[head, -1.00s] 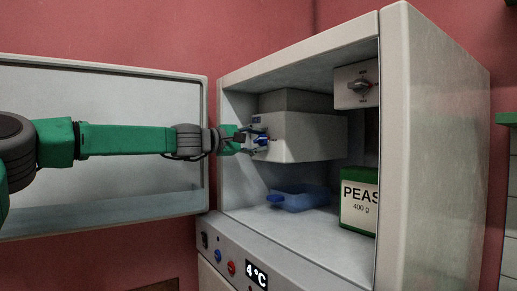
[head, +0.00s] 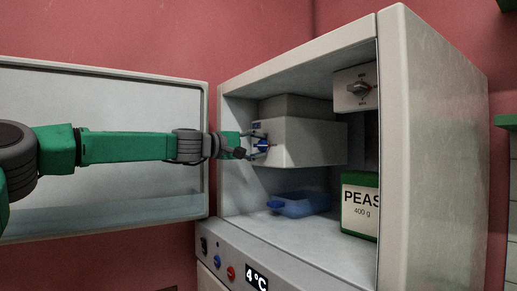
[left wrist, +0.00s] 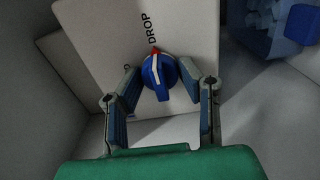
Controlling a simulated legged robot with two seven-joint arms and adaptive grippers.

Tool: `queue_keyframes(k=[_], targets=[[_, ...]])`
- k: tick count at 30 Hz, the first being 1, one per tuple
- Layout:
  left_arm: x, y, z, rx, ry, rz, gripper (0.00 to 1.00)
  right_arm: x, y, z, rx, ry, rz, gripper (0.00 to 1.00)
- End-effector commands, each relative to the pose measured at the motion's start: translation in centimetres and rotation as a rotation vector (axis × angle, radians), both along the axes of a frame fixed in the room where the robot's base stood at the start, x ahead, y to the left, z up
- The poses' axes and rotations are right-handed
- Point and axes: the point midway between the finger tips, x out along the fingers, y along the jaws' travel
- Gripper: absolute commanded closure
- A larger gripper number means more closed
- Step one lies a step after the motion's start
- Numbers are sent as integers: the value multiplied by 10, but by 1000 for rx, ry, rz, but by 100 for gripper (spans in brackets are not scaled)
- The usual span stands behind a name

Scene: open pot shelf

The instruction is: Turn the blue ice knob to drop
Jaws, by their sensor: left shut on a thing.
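The blue ice knob (head: 263,146) is on the front of the pale box (head: 305,145) inside the open compartment. In the left wrist view the knob (left wrist: 161,77) has a red mark at its top edge, close to the word DROP. Other lettering to the left is partly hidden by a finger. My left gripper (head: 258,146) comes in from the left. It is shut on the knob, with one finger on each side, as the left wrist view (left wrist: 159,80) shows. My right gripper is out of view.
A blue bin (head: 305,205) lies on the compartment floor under the box. A green PEAS box (head: 360,222) stands to its right. Another dial (head: 358,88) is at the upper right. The open door (head: 110,105) stands behind my left arm.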

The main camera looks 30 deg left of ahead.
Motion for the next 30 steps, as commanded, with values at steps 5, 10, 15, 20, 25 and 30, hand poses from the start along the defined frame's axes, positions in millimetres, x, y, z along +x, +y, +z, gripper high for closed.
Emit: queue_keyframes(k=[5,10,15,20,25,30], targets=[[1,-2,-6,4,8,-5,50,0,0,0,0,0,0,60],[0,-2,-4,2,6,-4,48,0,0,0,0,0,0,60],[-1,-1,-2,2,4,-3,48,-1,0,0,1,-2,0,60],[-15,6,-1,-1,2,-3,48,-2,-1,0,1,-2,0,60],[-40,17,-2,-1,1,-3,48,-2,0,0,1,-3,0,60],[-58,25,-4,1,4,-4,48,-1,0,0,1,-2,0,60]])
